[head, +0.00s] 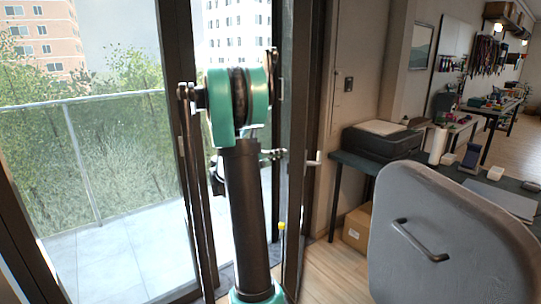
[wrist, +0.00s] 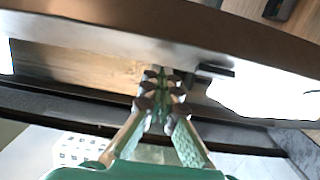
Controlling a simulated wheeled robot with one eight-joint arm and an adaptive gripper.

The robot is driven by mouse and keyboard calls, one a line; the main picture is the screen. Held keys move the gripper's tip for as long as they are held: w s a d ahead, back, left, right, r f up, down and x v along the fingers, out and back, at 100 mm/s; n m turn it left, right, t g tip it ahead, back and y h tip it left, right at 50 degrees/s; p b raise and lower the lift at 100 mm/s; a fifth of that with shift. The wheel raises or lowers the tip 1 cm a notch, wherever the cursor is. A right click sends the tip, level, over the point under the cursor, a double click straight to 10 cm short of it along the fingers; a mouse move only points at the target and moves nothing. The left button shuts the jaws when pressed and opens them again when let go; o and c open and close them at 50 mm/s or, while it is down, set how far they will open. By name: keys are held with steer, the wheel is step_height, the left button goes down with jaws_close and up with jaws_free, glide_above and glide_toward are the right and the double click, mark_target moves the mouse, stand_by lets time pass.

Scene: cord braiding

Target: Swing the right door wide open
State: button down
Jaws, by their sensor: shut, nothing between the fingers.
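The right door (head: 297,120) is a dark-framed door, seen nearly edge-on just right of my arm in the head view. It appears swung partly inward. A pale lever handle (head: 313,161) sticks out from its right side. My gripper (wrist: 161,76) is shut and empty in the wrist view, its fingertips close together in front of dark and brown frame bars. In the head view, part of my gripper (head: 274,154) shows beside the door's left edge, mostly hidden behind my arm. I cannot tell whether the fingertips touch the door.
A large glass pane (head: 90,150) at left looks onto a tiled balcony with a railing (head: 85,98). A grey chair (head: 440,245) stands at the right front. Behind it are a dark desk (head: 350,162) with a printer (head: 381,142) and a cardboard box (head: 357,228).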

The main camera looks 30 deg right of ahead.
steer(key=shift+s+d, duration=0.3)
steer(key=s+d, duration=1.1)
steer(key=d, duration=0.5)
steer(key=s+d, duration=1.2)
steer(key=d, duration=0.4)
steer(key=shift+s, duration=0.25)
steer(key=shift+d, duration=0.1)
steer(key=shift+r, duration=0.1)
step_height(320, 180, up, 10)
